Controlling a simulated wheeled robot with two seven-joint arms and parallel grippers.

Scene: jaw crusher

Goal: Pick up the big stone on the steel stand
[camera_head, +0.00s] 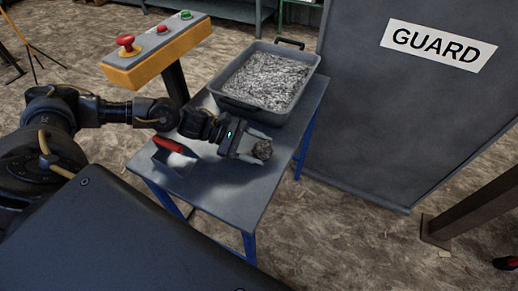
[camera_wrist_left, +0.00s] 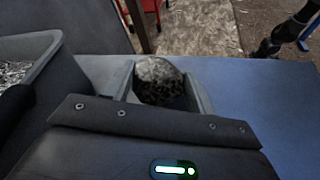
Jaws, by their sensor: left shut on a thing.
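The big stone (camera_head: 263,149) is a rough grey-brown lump at the steel stand (camera_head: 234,200), a grey-topped table with blue legs. My left gripper (camera_head: 257,147) reaches in from the left and is shut on the stone. In the left wrist view the speckled stone (camera_wrist_left: 158,80) sits between the two fingers of my left gripper (camera_wrist_left: 160,88). I cannot tell whether the stone touches the table top. My right gripper is not in view.
A grey tray (camera_head: 245,101) of crushed stone stands at the stand's far end. A red-handled tool (camera_head: 168,144) lies left of the gripper. A button panel (camera_head: 157,50) rises behind the arm. A dark GUARD panel (camera_head: 400,130) stands to the right.

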